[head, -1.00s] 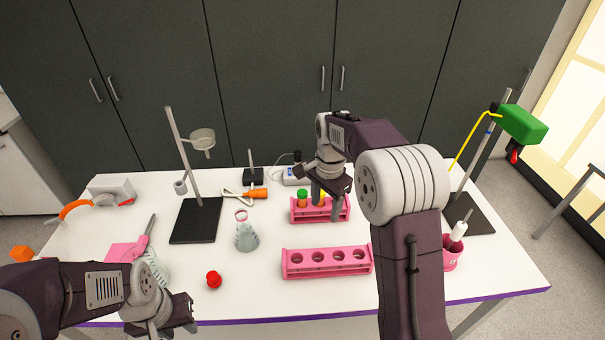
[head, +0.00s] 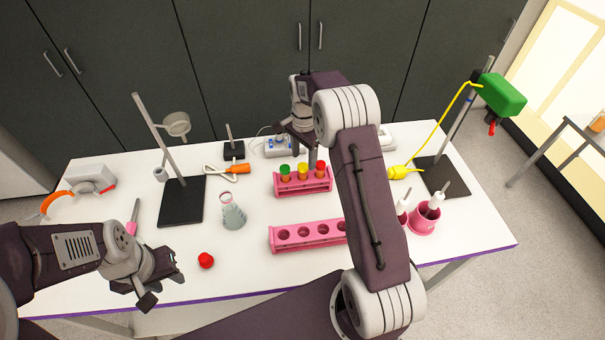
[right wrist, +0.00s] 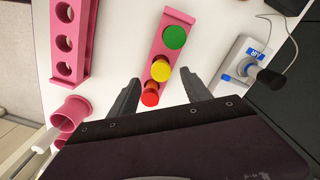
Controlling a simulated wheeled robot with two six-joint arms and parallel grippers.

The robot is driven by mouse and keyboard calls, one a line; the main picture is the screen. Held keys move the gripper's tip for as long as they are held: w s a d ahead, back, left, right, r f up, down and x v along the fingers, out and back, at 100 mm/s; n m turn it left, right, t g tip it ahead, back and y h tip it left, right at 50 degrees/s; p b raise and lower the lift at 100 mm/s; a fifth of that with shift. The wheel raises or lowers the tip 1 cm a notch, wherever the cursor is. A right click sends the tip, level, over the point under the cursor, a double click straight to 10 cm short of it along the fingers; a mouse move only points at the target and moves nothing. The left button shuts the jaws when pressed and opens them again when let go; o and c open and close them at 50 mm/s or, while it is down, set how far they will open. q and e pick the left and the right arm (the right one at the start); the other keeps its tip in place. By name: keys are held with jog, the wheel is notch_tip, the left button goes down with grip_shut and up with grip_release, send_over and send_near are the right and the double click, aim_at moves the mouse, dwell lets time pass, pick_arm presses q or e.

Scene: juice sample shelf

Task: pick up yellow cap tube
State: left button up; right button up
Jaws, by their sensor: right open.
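The yellow cap tube (head: 303,172) stands upright in the back pink rack (head: 301,188), between a green cap tube (head: 285,172) and a red cap tube (head: 320,169). In the right wrist view the yellow cap (right wrist: 160,70) lies between my open right fingertips (right wrist: 162,80), with the red cap (right wrist: 150,98) nearer the palm and the green cap (right wrist: 174,37) beyond the tips. My right gripper (head: 309,155) is empty, at the back of the rack; its exact height over the caps is unclear. My left gripper (head: 162,284) is open and empty near the table's front left.
A front pink rack (head: 285,246) with empty holes is partly hidden by my right arm. A flask (head: 232,214), a red object (head: 206,261) and a ring stand (head: 181,203) are to the left. A pink cup (head: 424,221) is at the right.

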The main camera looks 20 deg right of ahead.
aim_at(303, 166)
jog(key=shift+f, duration=0.3)
jog(key=f+p, duration=0.2)
jog(key=f, duration=0.2)
jog(key=shift+a, duration=0.2)
jog(key=shift+w+f, duration=0.15)
jog(key=shift+f, duration=0.25)
jog(key=shift+r, duration=0.1)
jog(key=c, duration=1)
grip_shut()
